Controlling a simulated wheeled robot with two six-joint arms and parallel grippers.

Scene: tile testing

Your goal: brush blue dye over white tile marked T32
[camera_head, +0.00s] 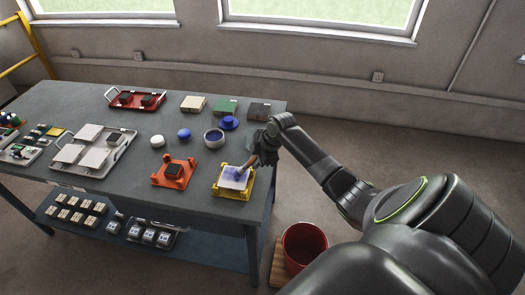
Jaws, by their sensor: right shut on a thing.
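A white tile (231,184) lies in a yellow holder (222,194) near the right front corner of the table. Blue colour shows on part of its top; any marking on it is too small to read. My right gripper (259,156) is shut on a brush (248,164) with a brown handle. The brush slants down to the left, its blue tip at the tile. A bowl (214,138) with blue inside stands behind the tile. My left gripper is not in view.
An orange holder (160,181) with a dark block stands left of the yellow one. White and blue round pieces (184,134) lie behind it. Trays of tiles (118,154) fill the left. A red bucket (304,246) stands on the floor at right.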

